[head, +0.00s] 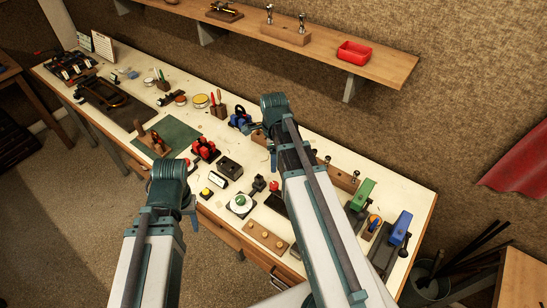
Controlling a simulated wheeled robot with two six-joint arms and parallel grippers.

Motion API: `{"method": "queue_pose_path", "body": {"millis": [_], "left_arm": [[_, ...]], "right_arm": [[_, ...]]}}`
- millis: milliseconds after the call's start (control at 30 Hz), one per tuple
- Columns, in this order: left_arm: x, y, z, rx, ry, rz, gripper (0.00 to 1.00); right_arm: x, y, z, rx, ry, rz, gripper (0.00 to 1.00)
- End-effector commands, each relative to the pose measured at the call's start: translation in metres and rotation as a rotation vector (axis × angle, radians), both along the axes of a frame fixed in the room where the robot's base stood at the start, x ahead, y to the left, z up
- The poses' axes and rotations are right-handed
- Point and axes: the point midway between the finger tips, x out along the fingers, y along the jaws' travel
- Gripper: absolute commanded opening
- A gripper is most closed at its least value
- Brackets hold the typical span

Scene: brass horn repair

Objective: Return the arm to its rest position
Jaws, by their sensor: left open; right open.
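My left arm comes in from the lower left. Its gripper (190,213) hangs over the front edge of the workbench (330,143), beside the red push button and yellow button box. My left jaws are open, with nothing seen between them. My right arm reaches over the middle of the bench. Its gripper (262,146) is open near the back of the bench, to the right of a blue-handled tool (239,117). My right forearm hides part of the bench top behind it.
A green mat (178,137), red clamp-like device (204,150) and dial on a white base (240,204) lie on the bench. Green (362,194) and blue (401,228) tools stand at the right end. A wall shelf (385,67) holds a red tray (354,52).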

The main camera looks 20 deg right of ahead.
Motion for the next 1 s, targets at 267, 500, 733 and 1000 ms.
{"method": "queue_pose_path", "body": {"millis": [267,500,733,1000], "left_arm": [[0.000,0.000,-0.001,0.000,0.000,0.000,0.50],[0.000,0.000,-0.020,0.000,0.000,-0.001,0.50],[0.000,0.000,-0.071,0.000,-0.001,-0.005,0.50],[0.000,0.000,-0.122,0.001,-0.001,-0.009,0.50]], "right_arm": [[0.000,0.000,-0.001,0.000,0.000,0.000,0.72],[-0.009,0.024,-0.020,-0.006,0.007,0.194,0.72],[-0.046,0.098,-0.071,-0.026,0.037,0.923,0.72],[-0.097,0.167,-0.122,-0.034,0.093,1.786,0.72]]}}
